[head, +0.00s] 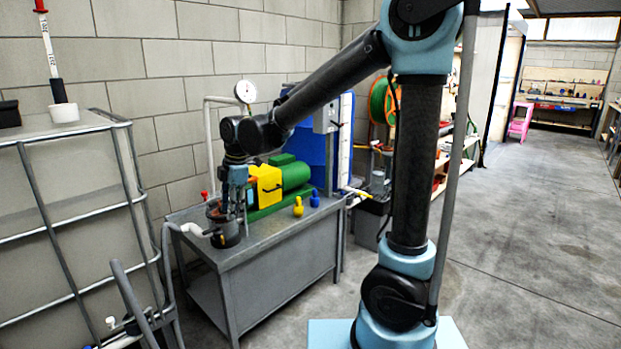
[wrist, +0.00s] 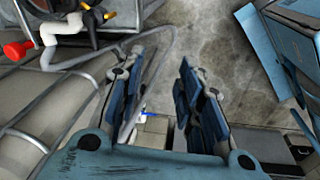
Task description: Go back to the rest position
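My gripper (head: 236,208) hangs at the end of my arm, fingers pointing down, over the left end of the grey metal workbench (head: 285,260). It overlaps a round dark metal housing (head: 225,234) on the bench; I cannot tell whether they touch.
A green and yellow pump (head: 285,180) and small yellow (head: 298,207) and blue (head: 314,198) objects are on the bench. A caged tank (head: 65,220) stands left; a block wall (head: 160,60) is behind. Open floor (head: 540,220) lies right. A red valve handle (wrist: 17,50) shows in the wrist view.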

